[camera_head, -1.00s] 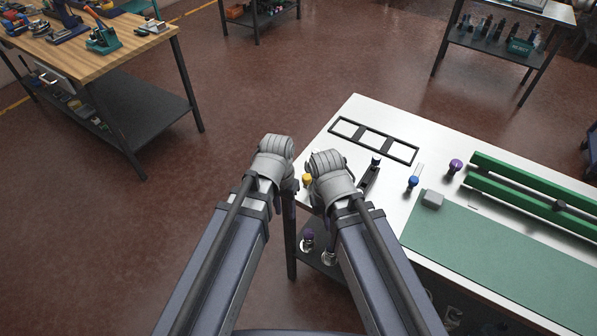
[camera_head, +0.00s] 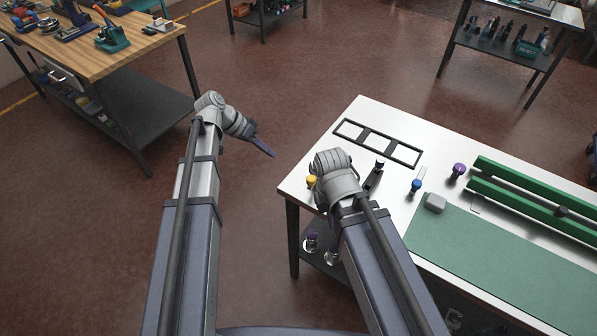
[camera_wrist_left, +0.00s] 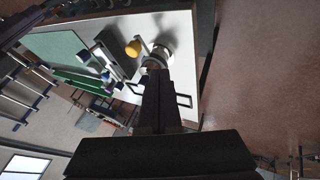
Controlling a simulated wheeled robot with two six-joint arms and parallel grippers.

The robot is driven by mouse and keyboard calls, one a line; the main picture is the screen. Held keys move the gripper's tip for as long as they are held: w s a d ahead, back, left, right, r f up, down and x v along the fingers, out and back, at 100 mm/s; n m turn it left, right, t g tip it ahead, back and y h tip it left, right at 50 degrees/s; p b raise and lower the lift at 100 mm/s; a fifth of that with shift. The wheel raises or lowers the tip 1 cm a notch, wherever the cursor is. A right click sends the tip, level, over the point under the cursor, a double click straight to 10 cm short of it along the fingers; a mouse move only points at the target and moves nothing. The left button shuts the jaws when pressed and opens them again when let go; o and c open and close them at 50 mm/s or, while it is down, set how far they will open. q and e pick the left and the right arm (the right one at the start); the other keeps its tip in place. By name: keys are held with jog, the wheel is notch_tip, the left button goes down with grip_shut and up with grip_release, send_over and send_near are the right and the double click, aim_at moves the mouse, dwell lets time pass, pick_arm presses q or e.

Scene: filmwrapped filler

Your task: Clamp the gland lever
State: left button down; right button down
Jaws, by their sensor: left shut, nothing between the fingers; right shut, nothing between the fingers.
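A dark, narrow lever-like bar (camera_head: 373,182) lies on the white-topped bench beside my right wrist; I cannot tell for sure that it is the gland lever. A yellow knob (camera_head: 311,181) is at the bench's left corner and also shows in the left wrist view (camera_wrist_left: 133,48). My left gripper (camera_head: 271,153) is shut and empty, in the air left of the bench. Its dark fingers (camera_wrist_left: 157,78) are together in the wrist view. My right gripper (camera_head: 331,222) is shut, its fingers largely hidden below its wrist near the bench edge.
A black three-window frame (camera_head: 377,142), blue knob (camera_head: 415,186), purple knob (camera_head: 458,170), grey block (camera_head: 434,203), green mat (camera_head: 490,255) and green rails (camera_head: 530,189) are on the bench. A wooden workbench (camera_head: 140,50) stands at back left. Open floor lies between them.

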aim_at(313, 179)
pick_arm(q)
jog(key=shift+f, duration=0.1)
jog(key=b+x, duration=0.8)
jog(key=x, duration=0.2)
jog(key=shift+d+f+b, duration=0.1)
jog(key=shift+f+b, duration=0.05)
jog(key=shift+b, duration=0.2)
jog(key=d, duration=0.1)
jog(key=s+d, duration=0.2)
jog(key=shift+d, duration=0.25)
